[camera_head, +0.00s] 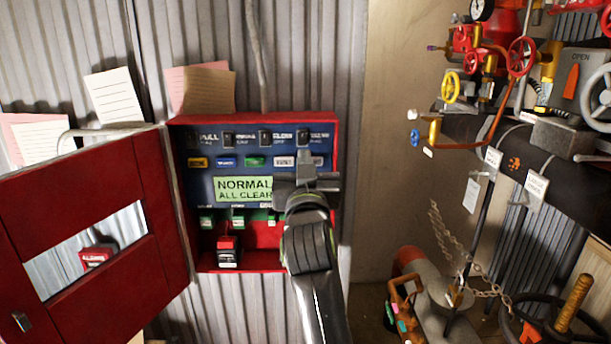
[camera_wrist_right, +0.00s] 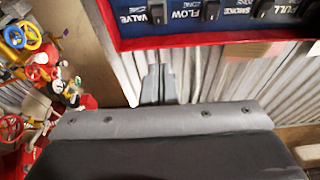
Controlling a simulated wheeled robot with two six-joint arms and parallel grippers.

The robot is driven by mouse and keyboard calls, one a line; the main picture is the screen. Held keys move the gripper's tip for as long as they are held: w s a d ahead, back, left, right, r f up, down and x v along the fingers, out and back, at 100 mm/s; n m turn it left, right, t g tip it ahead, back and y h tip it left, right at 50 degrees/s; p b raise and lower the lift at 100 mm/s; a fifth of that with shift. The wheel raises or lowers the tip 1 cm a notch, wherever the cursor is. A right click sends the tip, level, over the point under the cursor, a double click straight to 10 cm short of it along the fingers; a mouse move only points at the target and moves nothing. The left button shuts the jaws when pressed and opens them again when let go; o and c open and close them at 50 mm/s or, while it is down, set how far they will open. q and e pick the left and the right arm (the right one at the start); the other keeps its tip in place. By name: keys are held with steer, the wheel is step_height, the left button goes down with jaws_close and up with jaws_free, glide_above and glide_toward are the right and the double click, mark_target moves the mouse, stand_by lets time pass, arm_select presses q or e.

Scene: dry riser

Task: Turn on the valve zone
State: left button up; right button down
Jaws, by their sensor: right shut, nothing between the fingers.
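The valve zone switch (camera_head: 302,137) is the rightmost black rocker in the top row of the blue alarm panel (camera_head: 236,147). In the right wrist view, the switch (camera_wrist_right: 157,14) sits beside its "VALVE" label at the top edge. I cannot tell which way it is set. My right gripper (camera_head: 306,158) is shut and empty, just below this switch in the head view and covering the panel's right part. In the right wrist view, its fingertips (camera_wrist_right: 157,84) show below the panel's red edge, apart from the switch. My left gripper is not in view.
Pull, smoke and flow switches (camera_head: 265,137) stand left of the valve one. A green display (camera_head: 243,188) reads "NORMAL ALL CLEAR". The red box door (camera_head: 100,187) hangs open at left. Pipes with red and yellow handwheels (camera_head: 450,87) fill the right side.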

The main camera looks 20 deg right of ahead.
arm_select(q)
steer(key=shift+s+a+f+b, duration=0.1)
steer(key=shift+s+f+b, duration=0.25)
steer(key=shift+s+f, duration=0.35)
arm_select(e)
steer(key=s, duration=0.1)
steer(key=s+a, duration=0.1)
steer(key=s, duration=0.1)
steer(key=shift+s, duration=0.2)
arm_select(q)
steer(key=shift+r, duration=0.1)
arm_select(e)
steer(key=shift+r, duration=0.1)
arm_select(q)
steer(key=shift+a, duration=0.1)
